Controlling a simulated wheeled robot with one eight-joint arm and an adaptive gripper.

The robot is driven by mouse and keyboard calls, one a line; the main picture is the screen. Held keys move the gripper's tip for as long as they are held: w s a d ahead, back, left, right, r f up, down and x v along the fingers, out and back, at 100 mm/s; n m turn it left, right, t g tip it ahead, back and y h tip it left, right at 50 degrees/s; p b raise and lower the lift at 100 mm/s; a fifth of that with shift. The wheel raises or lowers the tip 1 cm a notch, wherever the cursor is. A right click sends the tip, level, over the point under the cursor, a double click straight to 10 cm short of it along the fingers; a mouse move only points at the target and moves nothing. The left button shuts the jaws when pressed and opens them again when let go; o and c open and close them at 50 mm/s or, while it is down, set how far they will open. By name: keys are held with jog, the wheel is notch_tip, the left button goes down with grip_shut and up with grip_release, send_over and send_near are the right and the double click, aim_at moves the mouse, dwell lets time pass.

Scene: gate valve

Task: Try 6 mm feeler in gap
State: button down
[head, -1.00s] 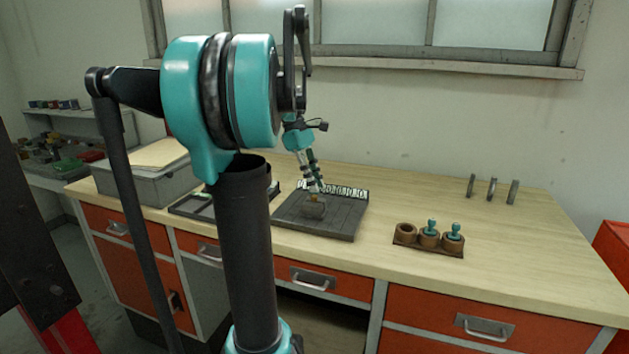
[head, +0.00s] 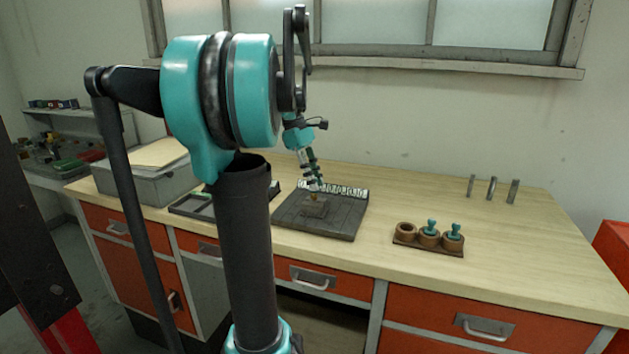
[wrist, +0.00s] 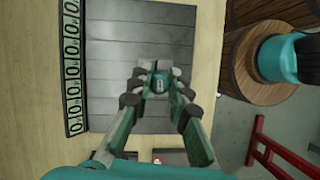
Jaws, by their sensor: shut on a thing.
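My gripper (head: 317,185) points down over the dark grey plate (head: 335,222) on the bench. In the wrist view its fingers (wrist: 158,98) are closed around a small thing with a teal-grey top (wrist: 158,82). I cannot read any size on it. A grey block (head: 314,208) with a small brownish knob sits under the fingertips on the plate. It also shows beneath the fingers in the wrist view (wrist: 176,72). A row of white number tags (head: 345,191) runs along the plate's back edge. The gap itself cannot be made out.
A wooden holder (head: 405,241) with cups stands to the right; two cups hold teal-topped pieces. Three upright grey pieces (head: 492,188) stand at the back right. A grey box (head: 150,186) and a dark tray (head: 190,208) are to the left. The bench's right side is mostly clear.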

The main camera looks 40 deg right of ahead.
jog(key=shift+r, duration=0.15)
jog(key=shift+r, duration=0.35)
jog(key=shift+r, duration=0.15)
jog(key=shift+r, duration=2.45)
